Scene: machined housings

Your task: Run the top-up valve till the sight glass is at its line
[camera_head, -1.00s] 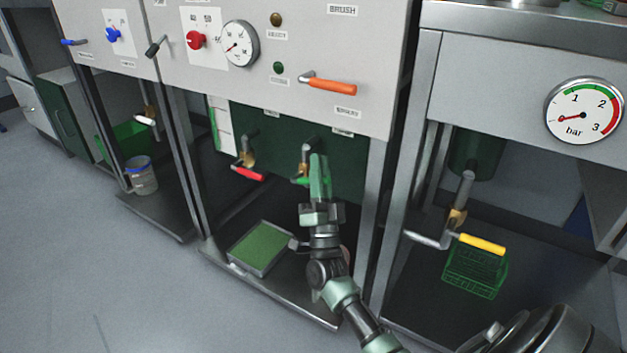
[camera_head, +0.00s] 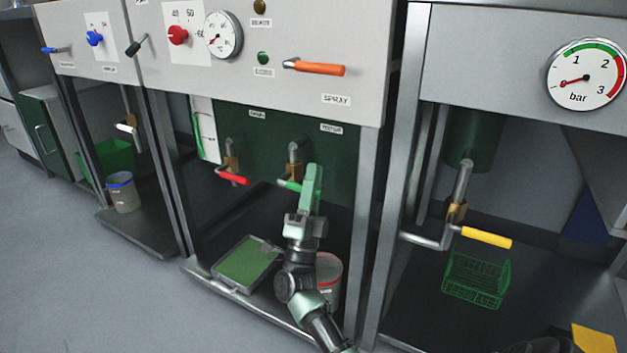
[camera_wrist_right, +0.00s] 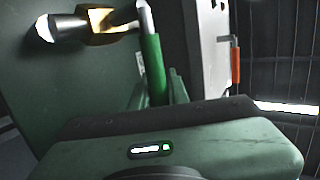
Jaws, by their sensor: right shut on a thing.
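The green-handled valve (camera_head: 292,160) is under the middle panel, with a brass body and a lever ending in a green grip (camera_head: 288,185). My right gripper (camera_head: 309,187) is at this lever and shut on the green handle, hiding part of it. In the right wrist view the green handle (camera_wrist_right: 153,68) runs down between the fingers, below the brass fitting (camera_wrist_right: 103,24). A white upright strip with a green edge, seemingly the sight glass (camera_head: 207,132), stands left of the valves. Its level is too small to read. My left gripper is not in view.
A red-handled valve (camera_head: 232,177) is close left of the green one. Below are a green-bottomed tray (camera_head: 228,284) and a white tub (camera_head: 329,276), partly behind my arm. An orange lever (camera_head: 319,68) juts from the panel above. A yellow-handled valve (camera_head: 484,237) is at right.

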